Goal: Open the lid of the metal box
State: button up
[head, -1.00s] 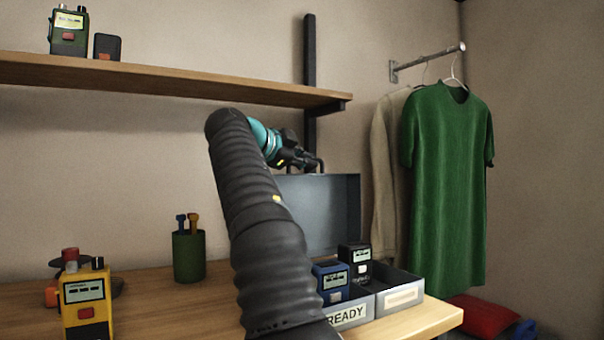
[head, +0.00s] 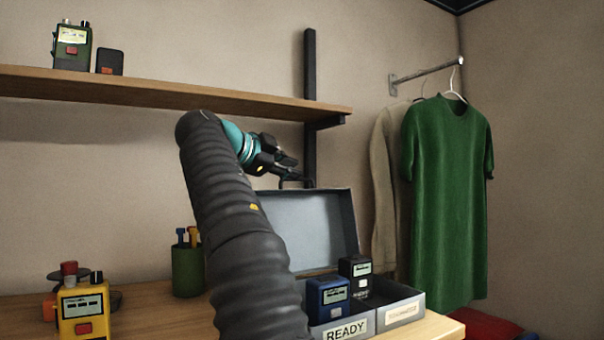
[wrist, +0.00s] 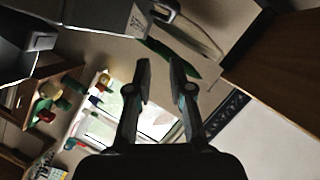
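The metal box (head: 408,312) sits at the right end of the wooden table, with a "READY" label on its front. Its grey lid (head: 322,232) stands up at the back, raised, with its inner face showing. My gripper (head: 298,182) is at the lid's top edge; I cannot tell whether it touches. In the wrist view my gripper (wrist: 160,68) has its two fingers apart with nothing between them. My arm hides the box's left part and part of the lid.
A blue radio (head: 328,299) and a black radio (head: 355,277) stand in the box. A yellow radio (head: 84,312) and a green cup (head: 188,271) are on the table at left. A wooden shelf (head: 180,96) runs above my arm. A green shirt (head: 447,200) hangs at right.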

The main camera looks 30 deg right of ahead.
jog(key=v, duration=0.6)
jog(key=shift+a, duration=0.1)
dwell(0.3)
